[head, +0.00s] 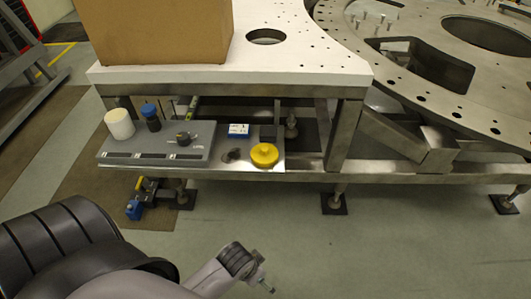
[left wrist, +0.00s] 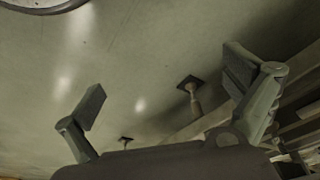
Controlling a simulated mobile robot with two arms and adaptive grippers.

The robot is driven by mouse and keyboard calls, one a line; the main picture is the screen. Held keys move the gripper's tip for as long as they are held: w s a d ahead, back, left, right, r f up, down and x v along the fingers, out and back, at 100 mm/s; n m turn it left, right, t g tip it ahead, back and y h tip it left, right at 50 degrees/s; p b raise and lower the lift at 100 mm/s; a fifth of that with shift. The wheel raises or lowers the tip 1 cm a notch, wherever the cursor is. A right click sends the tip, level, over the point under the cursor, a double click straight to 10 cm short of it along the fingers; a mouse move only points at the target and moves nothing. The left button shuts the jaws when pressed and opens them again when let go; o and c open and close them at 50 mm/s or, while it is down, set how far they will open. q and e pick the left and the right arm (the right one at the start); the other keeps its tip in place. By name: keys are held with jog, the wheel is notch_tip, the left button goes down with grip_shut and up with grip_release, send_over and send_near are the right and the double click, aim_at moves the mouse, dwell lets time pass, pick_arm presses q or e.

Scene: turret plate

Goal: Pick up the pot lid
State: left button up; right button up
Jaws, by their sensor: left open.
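I cannot pick out a pot lid with certainty. A small dark round piece (head: 232,155) lies on the metal shelf in the head view, and a black knobbed piece (head: 183,139) sits on the grey panel (head: 150,150); both are too small to identify. A yellow round piece (head: 264,155) is at the shelf's right end. My left gripper (head: 262,274) is low in front of the shelf, over the floor, apart from all these. In the left wrist view its two fingers (left wrist: 167,85) are spread with nothing between them. My right gripper is not in view.
A cardboard box (head: 150,30) stands on the white-topped table (head: 300,65). A metal turret plate (head: 400,85) is at right. The floor in front is open.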

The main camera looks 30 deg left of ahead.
pick_arm(q)
jog(key=w+d+r+m+h, duration=0.1)
jog(key=w+r, duration=0.2)
jog(key=r, duration=0.2)
jog(key=w+d+r, duration=0.1)
jog(key=w+r, duration=0.2)
jog(key=r, duration=0.2)
send_near(265, 148)
jog(key=shift+n+y, duration=0.3)
jog(key=x, duration=1)
jog(key=shift+d+f, duration=0.1)
jog(key=shift+d, duration=0.15)
jog(key=shift+c, duration=0.4)
jog(key=c, duration=1.2)
jog(key=shift+o, duration=0.2)
